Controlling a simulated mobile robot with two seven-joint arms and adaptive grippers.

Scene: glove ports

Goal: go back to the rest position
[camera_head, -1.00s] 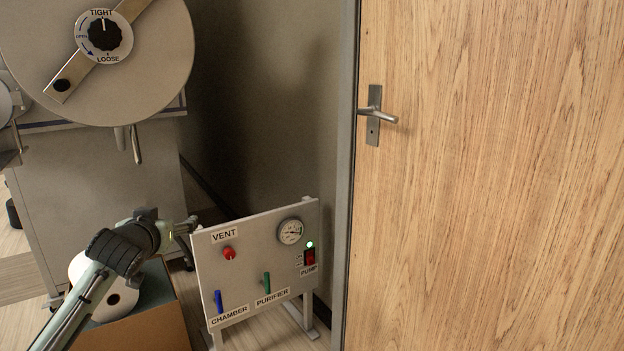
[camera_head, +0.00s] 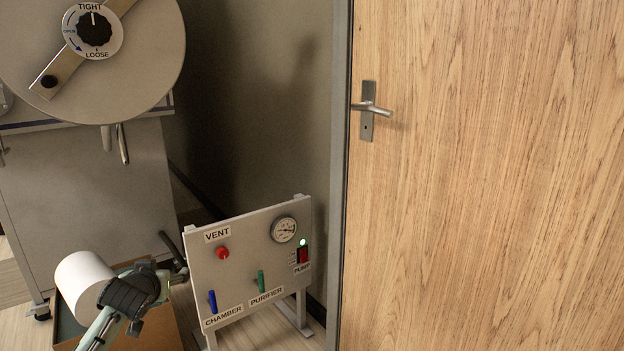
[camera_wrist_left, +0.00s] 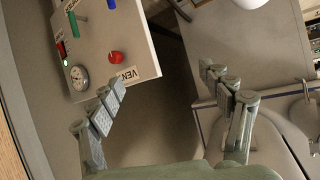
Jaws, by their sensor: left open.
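My left arm comes in at the lower left of the head view, with the left gripper (camera_head: 172,277) beside the left edge of the control panel (camera_head: 240,265). In the left wrist view the left gripper (camera_wrist_left: 160,85) is open and nothing is between its fingers. The panel (camera_wrist_left: 110,30) shows there with its red vent knob (camera_wrist_left: 116,57) and gauge (camera_wrist_left: 78,77), apart from the fingers. In the head view the panel also carries a blue chamber lever (camera_head: 212,301), a green purifier lever (camera_head: 261,281) and a red pump switch (camera_head: 302,255) under a lit green lamp. My right gripper is not in view.
A large round hatch (camera_head: 140,60) with a tight/loose dial (camera_head: 93,30) is at the upper left, on a grey cabinet (camera_head: 90,190). A white roll (camera_head: 80,280) sits in an open box (camera_head: 165,330) by my arm. A wooden door (camera_head: 490,180) with a handle fills the right.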

